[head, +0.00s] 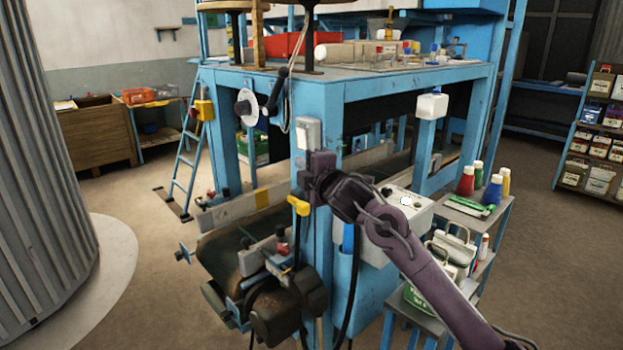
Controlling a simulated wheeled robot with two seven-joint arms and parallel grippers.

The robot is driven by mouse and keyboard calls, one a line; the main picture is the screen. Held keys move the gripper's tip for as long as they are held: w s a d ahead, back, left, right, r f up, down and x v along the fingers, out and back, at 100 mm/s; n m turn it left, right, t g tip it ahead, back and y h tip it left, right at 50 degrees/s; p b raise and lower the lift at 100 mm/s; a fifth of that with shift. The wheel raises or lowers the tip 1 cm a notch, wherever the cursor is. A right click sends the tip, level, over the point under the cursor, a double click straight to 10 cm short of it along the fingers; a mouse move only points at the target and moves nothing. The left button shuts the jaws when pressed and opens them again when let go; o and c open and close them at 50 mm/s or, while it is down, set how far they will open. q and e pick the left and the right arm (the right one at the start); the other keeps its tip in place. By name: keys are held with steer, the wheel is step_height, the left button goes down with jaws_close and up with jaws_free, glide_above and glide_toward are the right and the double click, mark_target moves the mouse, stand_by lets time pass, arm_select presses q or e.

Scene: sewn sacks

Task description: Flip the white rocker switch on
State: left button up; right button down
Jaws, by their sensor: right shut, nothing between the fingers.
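A pale switch box (308,131), which looks like the white rocker switch, is fixed upright on the front blue post of the machine frame. Its lower part is close to my gripper, and I cannot tell which way the rocker is tipped. My right gripper (316,168) is shut and empty, in front of the post just below the switch box. It overlaps the box's lower edge in the picture; I cannot tell whether they touch. My left gripper is not in view.
A yellow box (298,205) sits on the post below my gripper. A white box (432,106) hangs on another post. A side cart (478,209) with several bottles stands at right. Floor at left is open.

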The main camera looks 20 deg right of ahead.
steer(key=s+b, duration=0.1)
steer(key=s, duration=0.3)
steer(key=shift+s, duration=0.25)
steer(key=shift+r, duration=0.1)
